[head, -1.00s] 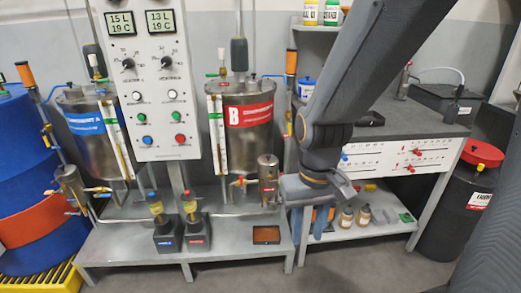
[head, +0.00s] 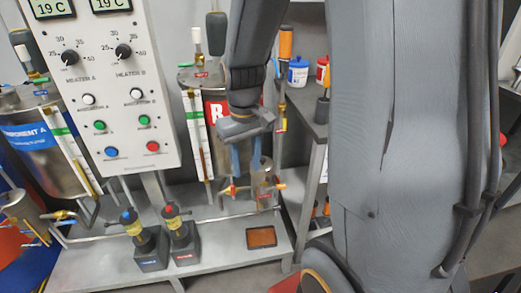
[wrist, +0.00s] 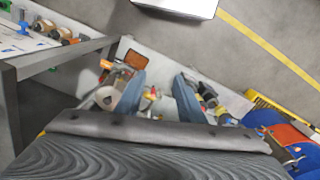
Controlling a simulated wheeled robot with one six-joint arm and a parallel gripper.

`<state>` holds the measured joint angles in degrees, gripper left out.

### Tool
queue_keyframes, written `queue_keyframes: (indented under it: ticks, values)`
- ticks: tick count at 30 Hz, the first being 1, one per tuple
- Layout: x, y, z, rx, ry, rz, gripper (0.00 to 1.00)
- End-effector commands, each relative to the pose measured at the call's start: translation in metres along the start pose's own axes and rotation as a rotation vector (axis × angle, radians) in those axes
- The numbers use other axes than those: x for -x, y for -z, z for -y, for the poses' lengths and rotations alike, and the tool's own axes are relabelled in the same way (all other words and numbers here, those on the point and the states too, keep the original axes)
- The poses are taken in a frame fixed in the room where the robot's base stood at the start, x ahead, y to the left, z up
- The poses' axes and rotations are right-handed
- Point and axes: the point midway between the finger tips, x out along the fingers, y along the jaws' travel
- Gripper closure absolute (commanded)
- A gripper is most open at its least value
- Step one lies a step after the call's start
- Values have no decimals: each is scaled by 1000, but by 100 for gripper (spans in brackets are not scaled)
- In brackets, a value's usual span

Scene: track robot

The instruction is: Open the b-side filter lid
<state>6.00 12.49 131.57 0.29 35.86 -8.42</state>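The b-side filter (head: 263,188) is a small metal cylinder beside the B tank (head: 217,108), partly behind my gripper's fingers in the head view. My gripper (head: 246,168) points down just above and slightly left of the filter, its two blue fingers apart and empty. In the wrist view my gripper (wrist: 160,92) also shows a clear gap between the fingers. A round pale top, which looks like the filter lid (wrist: 106,97), lies just left of the left finger there. I cannot tell whether the fingers touch the filter.
The control panel (head: 105,90) stands left of the gripper. Two small pumps (head: 150,248) and a brown tray (head: 261,238) sit on the low metal bench (head: 215,262). The orange-handled valve pipes run close to the filter. A workbench (head: 310,128) stands right, partly hidden by my arm.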

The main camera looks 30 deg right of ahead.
Motion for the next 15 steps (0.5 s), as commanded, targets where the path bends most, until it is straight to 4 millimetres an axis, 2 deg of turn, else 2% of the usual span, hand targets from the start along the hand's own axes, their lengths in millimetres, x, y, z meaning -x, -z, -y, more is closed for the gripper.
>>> queue_keyframes:
  ticks: [1, 3, 6, 10, 15]
  values:
    - [0, 21, -16, 4, 0, 4, 65]
    - [-2, 49, -39, 19, 0, 4, 65]
    - [-9, 81, -70, 40, -1, 4, 65]
    - [-18, 109, -104, 60, -2, 3, 65]
    - [-27, 124, -128, 73, -2, 3, 65]
